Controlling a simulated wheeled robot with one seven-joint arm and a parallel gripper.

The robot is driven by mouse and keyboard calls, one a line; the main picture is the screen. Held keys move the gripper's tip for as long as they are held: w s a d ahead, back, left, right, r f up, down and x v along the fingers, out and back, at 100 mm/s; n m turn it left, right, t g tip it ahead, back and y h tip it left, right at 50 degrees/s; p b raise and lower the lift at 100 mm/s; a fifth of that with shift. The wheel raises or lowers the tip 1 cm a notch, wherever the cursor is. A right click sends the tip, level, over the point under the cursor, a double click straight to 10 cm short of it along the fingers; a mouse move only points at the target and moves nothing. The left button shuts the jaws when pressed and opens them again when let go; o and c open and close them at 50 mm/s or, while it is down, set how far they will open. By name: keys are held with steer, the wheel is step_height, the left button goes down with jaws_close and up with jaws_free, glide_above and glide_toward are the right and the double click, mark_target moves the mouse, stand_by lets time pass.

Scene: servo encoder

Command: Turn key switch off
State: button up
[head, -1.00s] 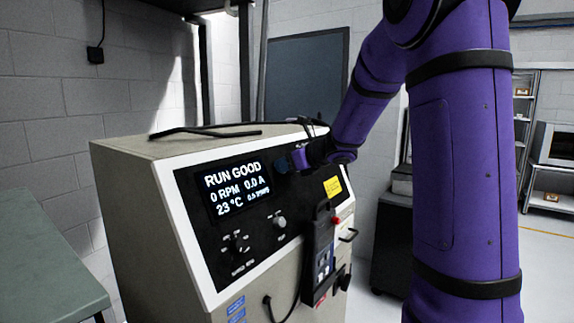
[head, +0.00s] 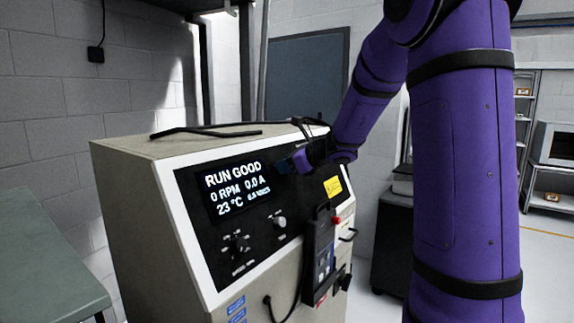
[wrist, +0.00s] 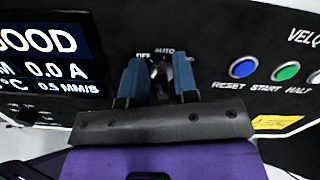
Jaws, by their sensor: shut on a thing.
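The key switch (wrist: 160,72) sits on the black panel right of the lit display, under the labels OFF and AUTO in the wrist view. Its exact pointing direction is hard to tell. My gripper (wrist: 160,80) has its two blue fingers on either side of the switch, shut on it. In the head view my gripper (head: 288,164) is at the panel's upper right and hides the switch. The display (head: 236,188) reads RUN GOOD, 0 RPM, 0.0 A and 23 °C.
A blue RESET button (wrist: 243,68) and a green START button (wrist: 287,71) lie right of the switch. Two knobs are lower on the panel. A handheld unit (head: 321,255) hangs at the front. A green-topped table (head: 45,255) stands at left.

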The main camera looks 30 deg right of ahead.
steer(key=n, duration=0.6)
steer(key=shift+s+a+f, duration=0.15)
steer(key=shift+a, duration=0.05)
stand_by(0.4)
steer(key=o, duration=0.6)
steer(key=shift+o, duration=0.2)
steer(key=v, duration=1.1)
